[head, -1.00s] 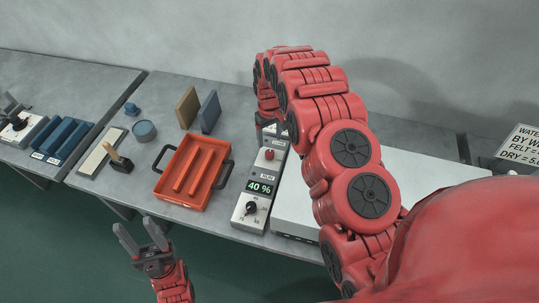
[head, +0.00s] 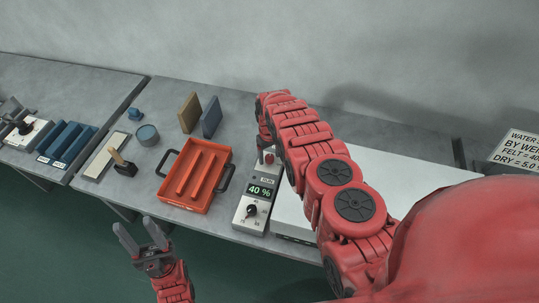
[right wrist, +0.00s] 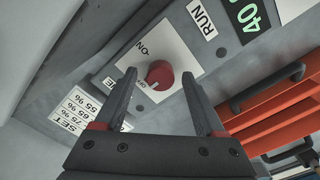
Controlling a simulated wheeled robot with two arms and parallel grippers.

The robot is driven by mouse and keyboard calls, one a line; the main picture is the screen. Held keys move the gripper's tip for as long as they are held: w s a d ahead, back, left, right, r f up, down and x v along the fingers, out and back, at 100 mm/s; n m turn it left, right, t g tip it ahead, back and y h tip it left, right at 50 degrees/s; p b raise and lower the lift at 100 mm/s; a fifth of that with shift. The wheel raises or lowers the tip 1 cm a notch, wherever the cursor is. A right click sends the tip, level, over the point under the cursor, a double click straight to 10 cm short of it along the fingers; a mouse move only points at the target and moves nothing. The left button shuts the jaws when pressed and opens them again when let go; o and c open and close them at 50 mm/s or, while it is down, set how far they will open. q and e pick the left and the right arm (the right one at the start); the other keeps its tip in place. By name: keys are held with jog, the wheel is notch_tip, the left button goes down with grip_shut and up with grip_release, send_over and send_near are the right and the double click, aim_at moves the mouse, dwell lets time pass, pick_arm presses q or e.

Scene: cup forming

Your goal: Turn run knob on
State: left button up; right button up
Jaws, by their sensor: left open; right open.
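The red run knob (right wrist: 160,75) sits on a white plate marked ON, beside a RUN label (right wrist: 201,18), in the right wrist view. It also shows in the head view (head: 270,158), partly covered by my right arm. My right gripper (right wrist: 159,82) is open, with its fingertips on either side of the knob; I cannot tell whether they touch it. The control panel (head: 242,222) has a display reading 40 % (head: 260,191) and a black dial (head: 251,211). My left gripper (head: 143,232) is open and empty in front of the table's edge.
An orange tray (head: 183,204) with handles stands left of the panel. A white flat box (head: 290,219) is right of it. Blue and tan blocks (head: 189,113) stand behind the tray. A round blue-grey container (head: 147,135) is further left.

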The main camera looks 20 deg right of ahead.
jog(key=shift+s, duration=0.1)
grip_shut()
